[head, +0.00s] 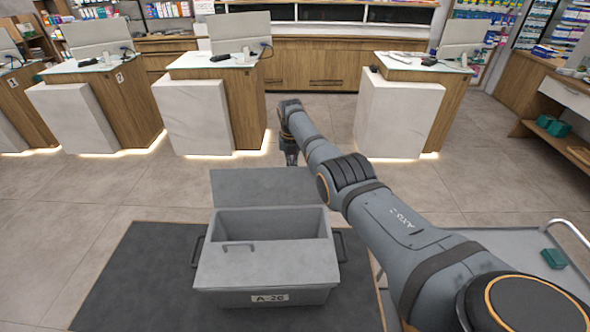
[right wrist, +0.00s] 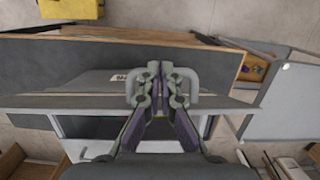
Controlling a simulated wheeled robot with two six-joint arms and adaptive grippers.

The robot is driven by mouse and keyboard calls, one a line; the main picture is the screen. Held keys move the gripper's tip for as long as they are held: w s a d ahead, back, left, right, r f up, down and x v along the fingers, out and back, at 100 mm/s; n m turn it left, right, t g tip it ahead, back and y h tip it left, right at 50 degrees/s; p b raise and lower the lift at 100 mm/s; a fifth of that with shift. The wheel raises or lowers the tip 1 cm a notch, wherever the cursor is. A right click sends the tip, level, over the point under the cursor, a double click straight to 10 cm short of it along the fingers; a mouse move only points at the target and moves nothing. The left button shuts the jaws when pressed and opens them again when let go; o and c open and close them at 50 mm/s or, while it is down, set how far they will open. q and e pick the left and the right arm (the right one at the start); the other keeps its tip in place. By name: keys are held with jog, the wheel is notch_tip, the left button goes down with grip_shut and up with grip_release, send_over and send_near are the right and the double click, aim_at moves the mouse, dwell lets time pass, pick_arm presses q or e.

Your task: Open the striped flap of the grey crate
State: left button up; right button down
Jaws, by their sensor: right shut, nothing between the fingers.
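The grey crate (head: 265,298) stands on a dark mat, with a label on its front. Its rear flap (head: 265,187) stands up at the back. Its front flap (head: 266,266), with a small handle, slopes over the near part of the opening. No stripes show on either flap in the head view. My right gripper (head: 291,160) is just beyond the rear flap's top right corner in that view. In the right wrist view its fingers (right wrist: 160,72) are shut and empty, with a pale handle-like bar (right wrist: 194,84) beside them; contact is unclear. My left gripper is not in view.
The dark mat (head: 140,285) lies under the crate. A grey cart (head: 520,245) with a green item (head: 553,258) stands at the right. Counters (head: 198,115) stand beyond, with open tiled floor between. A yellow object (right wrist: 70,8) shows in the right wrist view.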

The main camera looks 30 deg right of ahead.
jog(key=shift+s+a+r, duration=0.1)
jog(key=shift+s+a, duration=0.05)
jog(key=shift+a, duration=0.5)
jog(key=shift+s+d+r, duration=0.15)
jog(key=shift+d+r, duration=0.1)
jog(key=shift+r, duration=0.6)
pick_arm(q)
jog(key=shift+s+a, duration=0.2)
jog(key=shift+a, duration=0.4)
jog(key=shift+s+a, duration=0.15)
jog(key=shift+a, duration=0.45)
pick_arm(e)
notch_tip(320, 180, up, 11)
jog(key=s+a, duration=0.1)
jog(key=s, duration=0.1)
jog(key=shift+a, duration=0.3)
jog(key=shift+s, duration=0.15)
